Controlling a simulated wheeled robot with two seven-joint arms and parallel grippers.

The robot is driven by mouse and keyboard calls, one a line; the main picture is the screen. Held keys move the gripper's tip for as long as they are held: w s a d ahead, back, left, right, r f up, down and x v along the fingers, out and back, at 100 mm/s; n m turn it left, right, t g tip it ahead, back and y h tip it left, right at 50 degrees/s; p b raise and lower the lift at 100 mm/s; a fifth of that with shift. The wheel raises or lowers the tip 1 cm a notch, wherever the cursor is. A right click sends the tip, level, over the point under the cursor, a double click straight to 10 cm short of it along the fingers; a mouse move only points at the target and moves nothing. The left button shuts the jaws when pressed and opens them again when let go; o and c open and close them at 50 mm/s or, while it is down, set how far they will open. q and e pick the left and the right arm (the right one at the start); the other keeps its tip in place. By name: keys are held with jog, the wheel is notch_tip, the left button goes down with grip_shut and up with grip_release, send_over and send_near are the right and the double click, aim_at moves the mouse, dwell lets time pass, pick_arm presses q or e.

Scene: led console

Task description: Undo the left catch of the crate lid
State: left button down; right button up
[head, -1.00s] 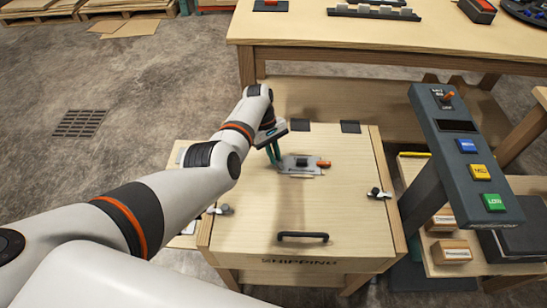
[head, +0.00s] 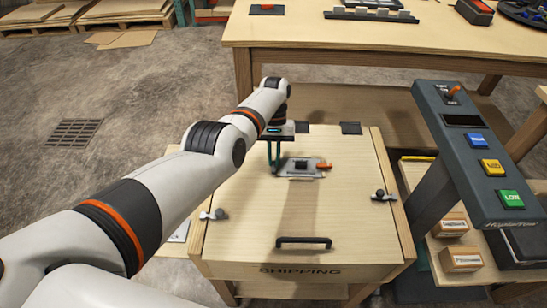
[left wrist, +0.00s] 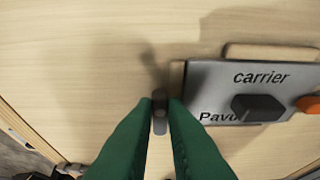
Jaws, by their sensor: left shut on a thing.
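The pale wooden crate lid (head: 345,215) is closed, with a dark handle near its front edge. The right catch (head: 383,196) is at the right edge. My left gripper (head: 273,165) is over the lid, beyond the left catch and apart from it, just left of the carrier plate. In the left wrist view its green fingers (left wrist: 160,108) are shut on a small dark grey piece (left wrist: 159,102), mostly hidden between them. My right gripper is not in view.
The metal carrier plate (head: 300,168), with a black knob and orange tab, lies on the lid. A console (head: 470,150) with blue, yellow and green buttons stands at the right. A wooden table (head: 340,32) stands behind. Open floor is at the left.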

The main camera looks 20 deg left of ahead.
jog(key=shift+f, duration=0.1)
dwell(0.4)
pick_arm(q)
jog(key=c, duration=1.5)
grip_release()
jog(key=shift+o, duration=0.2)
